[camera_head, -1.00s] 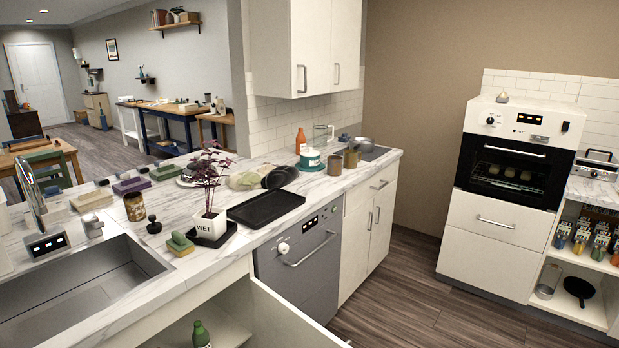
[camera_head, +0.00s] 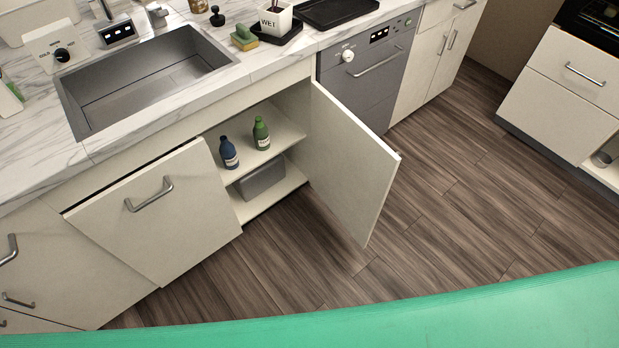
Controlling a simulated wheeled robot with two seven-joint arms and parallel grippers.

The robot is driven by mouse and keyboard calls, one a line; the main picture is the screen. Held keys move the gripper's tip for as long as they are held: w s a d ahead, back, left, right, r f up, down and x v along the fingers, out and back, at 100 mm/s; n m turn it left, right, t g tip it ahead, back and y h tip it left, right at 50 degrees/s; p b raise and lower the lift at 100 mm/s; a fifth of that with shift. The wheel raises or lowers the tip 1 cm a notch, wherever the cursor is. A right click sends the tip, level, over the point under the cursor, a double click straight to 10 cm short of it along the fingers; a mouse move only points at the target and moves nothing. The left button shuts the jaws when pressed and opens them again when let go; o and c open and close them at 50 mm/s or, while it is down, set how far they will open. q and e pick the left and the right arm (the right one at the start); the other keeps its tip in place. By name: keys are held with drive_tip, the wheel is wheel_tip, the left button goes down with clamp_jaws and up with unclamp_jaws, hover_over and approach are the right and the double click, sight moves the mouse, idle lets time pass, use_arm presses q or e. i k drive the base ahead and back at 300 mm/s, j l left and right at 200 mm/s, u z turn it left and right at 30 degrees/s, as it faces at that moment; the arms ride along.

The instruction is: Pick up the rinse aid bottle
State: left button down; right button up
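Two bottles stand upright on the upper shelf inside the open cabinet under the sink: a dark blue bottle (camera_head: 229,153) with a pale label on the left, and a green bottle (camera_head: 261,133) with a pale label on the right. The labels are too small to read, so I cannot tell which is the rinse aid. Neither of my grippers is in view.
The right cabinet door (camera_head: 350,160) stands open into the room; the left door (camera_head: 155,215) is in front of the cabinet's left side. A grey bin (camera_head: 262,180) sits on the lower shelf. The sink (camera_head: 150,80) is above. The wood floor (camera_head: 440,220) is clear.

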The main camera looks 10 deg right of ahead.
sight(227, 151)
drive_tip(key=i+l+u, duration=0.15)
drive_tip(key=l+u, duration=0.85)
drive_tip(key=l, duration=0.25)
drive_tip(key=l+u, duration=0.5)
drive_tip(key=l, duration=0.15)
drive_tip(key=k+l, duration=0.1)
drive_tip(key=l, duration=0.3)
drive_tip(key=k+l, duration=0.1)
drive_tip(key=l, duration=0.3)
drive_tip(key=k+l, duration=0.1)
drive_tip(key=l, duration=0.25)
drive_tip(key=k+l+u, duration=0.1)
drive_tip(key=l, duration=0.3)
drive_tip(key=k+l, duration=0.1)
drive_tip(key=l, duration=0.3)
